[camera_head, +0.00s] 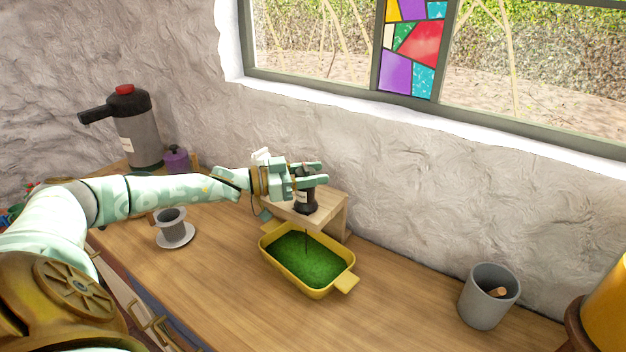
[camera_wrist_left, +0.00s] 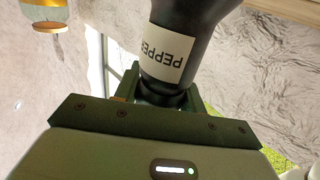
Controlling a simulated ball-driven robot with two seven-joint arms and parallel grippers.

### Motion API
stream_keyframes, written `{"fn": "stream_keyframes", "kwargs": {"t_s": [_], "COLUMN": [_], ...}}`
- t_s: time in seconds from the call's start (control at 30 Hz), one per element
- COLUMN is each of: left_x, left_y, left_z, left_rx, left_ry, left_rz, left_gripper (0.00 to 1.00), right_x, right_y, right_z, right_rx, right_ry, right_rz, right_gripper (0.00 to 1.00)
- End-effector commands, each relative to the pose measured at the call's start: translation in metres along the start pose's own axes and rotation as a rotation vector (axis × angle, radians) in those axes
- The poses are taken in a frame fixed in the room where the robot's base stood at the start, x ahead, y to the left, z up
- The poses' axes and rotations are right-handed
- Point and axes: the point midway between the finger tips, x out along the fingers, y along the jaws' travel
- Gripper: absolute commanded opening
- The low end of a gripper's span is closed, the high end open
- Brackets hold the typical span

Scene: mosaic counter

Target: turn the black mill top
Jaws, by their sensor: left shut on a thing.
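The black mill (camera_head: 306,207) stands upright on a small wooden riser at the back of the counter. In the left wrist view its dark body and its white label (camera_wrist_left: 168,55), which reads PEPPER upside down, fill the upper middle. My left gripper (camera_head: 309,175) reaches in from the left and is shut on the mill top. In the left wrist view the mill's narrower top end (camera_wrist_left: 163,98) sits between my fingers, which partly hide it. My right gripper is not in view.
The wooden riser (camera_head: 337,222) stands by the wall. A yellow tray (camera_head: 318,290) with green filling is in front of it. A grey cup on a saucer (camera_head: 176,239), a grey pump flask (camera_head: 138,140) and a purple canister (camera_head: 177,160) are left. A grey pot (camera_head: 484,305) stands right.

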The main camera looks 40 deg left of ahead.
Motion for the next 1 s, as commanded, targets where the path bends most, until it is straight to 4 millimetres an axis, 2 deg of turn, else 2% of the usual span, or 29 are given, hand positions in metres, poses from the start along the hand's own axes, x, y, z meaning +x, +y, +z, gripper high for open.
{"fn": "stream_keyframes", "kwargs": {"t_s": [0.37, 0.4, 0.47, 0.5, 0.8, 0.87, 1.0], "left_x": [0.0, 0.0, 0.0, 0.0, -0.002, -0.008, -0.032], "left_y": [0.0, 0.0, 0.0, 0.0, 0.0, 0.0, 0.0], "left_z": [0.0, 0.0, -0.001, -0.001, 0.0, 0.0, 0.0], "left_rx": [0.001, 0.001, 0.001, 0.001, 0.0, 0.0, 0.0], "left_ry": [0.001, 0.001, 0.001, 0.001, 0.0, -0.002, -0.006], "left_rz": [0.005, 0.005, 0.005, 0.005, 0.004, 0.003, 0.004], "left_gripper": [0.18, 0.43, 0.6, 0.63, 0.63, 0.63, 0.63], "right_x": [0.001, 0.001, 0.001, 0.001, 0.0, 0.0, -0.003], "right_y": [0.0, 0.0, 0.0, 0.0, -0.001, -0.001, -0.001], "right_z": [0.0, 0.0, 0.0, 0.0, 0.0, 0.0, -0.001], "right_rx": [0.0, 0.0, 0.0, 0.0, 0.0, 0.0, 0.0], "right_ry": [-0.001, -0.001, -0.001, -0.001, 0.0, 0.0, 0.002], "right_rz": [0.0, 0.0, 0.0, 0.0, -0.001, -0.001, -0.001], "right_gripper": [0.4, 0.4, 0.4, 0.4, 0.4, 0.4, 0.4]}}
